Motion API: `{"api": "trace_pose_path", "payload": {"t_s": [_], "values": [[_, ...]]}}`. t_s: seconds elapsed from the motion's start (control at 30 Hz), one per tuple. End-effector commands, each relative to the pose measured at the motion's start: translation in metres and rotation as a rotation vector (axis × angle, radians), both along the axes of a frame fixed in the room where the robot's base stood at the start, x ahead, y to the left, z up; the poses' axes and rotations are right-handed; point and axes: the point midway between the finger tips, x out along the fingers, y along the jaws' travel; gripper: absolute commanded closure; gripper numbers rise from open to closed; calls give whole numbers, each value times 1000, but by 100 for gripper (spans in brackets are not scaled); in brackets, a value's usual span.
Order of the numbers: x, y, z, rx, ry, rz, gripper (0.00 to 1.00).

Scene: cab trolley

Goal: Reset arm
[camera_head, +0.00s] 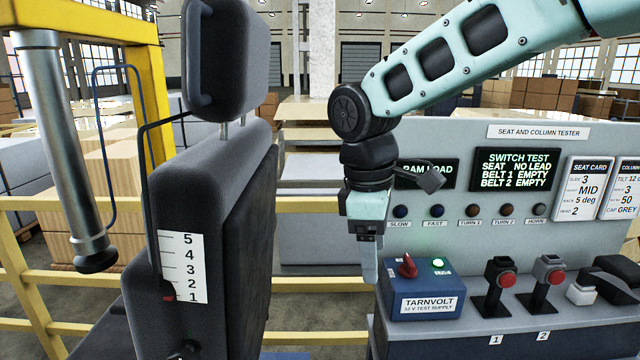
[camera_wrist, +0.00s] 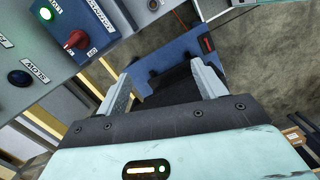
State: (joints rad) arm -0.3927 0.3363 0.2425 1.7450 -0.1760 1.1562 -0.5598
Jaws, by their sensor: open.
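My gripper (camera_head: 370,262) hangs from my pale green arm, pointing down, just left of the blue Tarnvolt supply box and in front of the tester panel. In the wrist view, my gripper (camera_wrist: 165,85) has its two grey fingers spread apart with nothing between them. Beyond the fingers lie a blue surface (camera_wrist: 222,62) and the grey floor. The fingertips touch nothing that I can see.
The seat (camera_head: 215,200) with its headrest stands to the left. The supply box (camera_head: 425,290) has a red knob and a lit green lamp. Two red-button buckles (camera_head: 500,285) stand on the bench at right. A yellow rail (camera_head: 310,204) runs behind.

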Motion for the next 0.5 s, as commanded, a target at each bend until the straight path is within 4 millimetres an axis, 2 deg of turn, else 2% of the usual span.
{"api": "trace_pose_path", "payload": {"t_s": [0.03, 0.1, 0.3, 0.4, 0.5], "values": [[-25, -1, -7, 22, -2, -41, 30], [-59, -2, -17, 56, -2, -114, 30], [-148, -20, -52, 123, -10, -343, 30], [-183, -34, -67, 140, -19, -446, 30], [-206, -46, -80, 150, -26, -525, 30]]}}
